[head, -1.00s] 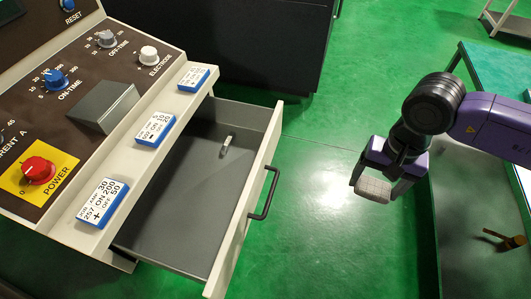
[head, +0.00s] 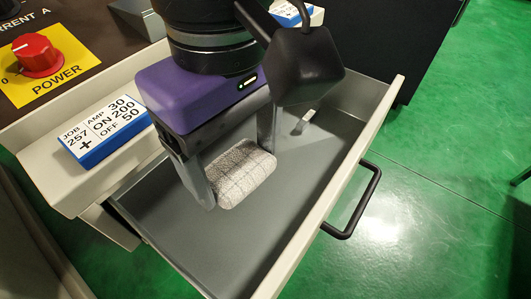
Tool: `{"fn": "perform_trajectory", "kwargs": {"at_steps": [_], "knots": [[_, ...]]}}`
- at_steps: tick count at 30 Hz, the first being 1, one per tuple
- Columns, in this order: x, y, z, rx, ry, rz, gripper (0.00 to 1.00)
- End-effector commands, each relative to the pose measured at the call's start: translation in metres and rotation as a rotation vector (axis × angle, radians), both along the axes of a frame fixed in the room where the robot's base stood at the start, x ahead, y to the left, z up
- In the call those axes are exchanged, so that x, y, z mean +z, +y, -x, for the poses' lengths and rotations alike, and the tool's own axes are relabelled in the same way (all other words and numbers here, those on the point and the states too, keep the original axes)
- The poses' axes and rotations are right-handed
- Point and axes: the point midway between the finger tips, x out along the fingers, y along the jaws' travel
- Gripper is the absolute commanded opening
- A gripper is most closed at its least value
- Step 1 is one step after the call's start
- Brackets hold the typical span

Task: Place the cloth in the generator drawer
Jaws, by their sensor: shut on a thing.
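The cloth (head: 240,174) is a light grey, checked, rolled bundle. My gripper (head: 238,172) is shut on it, with a finger at each end of the bundle. The generator drawer (head: 335,220) is pulled open, with a grey floor, a pale front and a black handle. The gripper and cloth are over the inside of the drawer. I cannot tell how far the cloth is above the drawer floor. My arm hides part of the drawer's back and the panel behind it.
A small pale cylinder (head: 305,120) lies in the far part of the drawer. A blue-edged job card block (head: 101,129) sits on the ledge, near a red power knob (head: 37,55). The near drawer floor is clear. Green floor lies to the right.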

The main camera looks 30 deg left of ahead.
Motion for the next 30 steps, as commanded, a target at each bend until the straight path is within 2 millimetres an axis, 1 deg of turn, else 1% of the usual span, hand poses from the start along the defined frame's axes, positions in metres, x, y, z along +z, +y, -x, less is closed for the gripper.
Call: {"fn": "perform_trajectory", "kwargs": {"at_steps": [1,3,5,8,11,12,21,24,27,30], "knots": [[-0.005,0.005,0.010,0.043,-0.003,0.001,0.31],[-0.003,0.008,0.018,0.082,-0.005,0.003,0.31],[-0.004,0.009,0.023,0.103,-0.005,0.003,0.31],[-0.014,0.010,0.026,0.117,-0.003,0.006,0.31],[-0.036,0.009,0.026,0.116,-0.002,0.007,0.31],[-0.046,0.009,0.026,0.115,-0.002,0.007,0.31],[-0.119,0.009,0.026,0.114,-0.002,0.007,0.31],[-0.139,0.009,0.026,0.113,-0.002,0.006,0.31],[-0.151,0.010,0.025,0.112,-0.003,0.005,0.31],[-0.157,0.010,0.025,0.112,-0.004,0.004,0.31]]}}
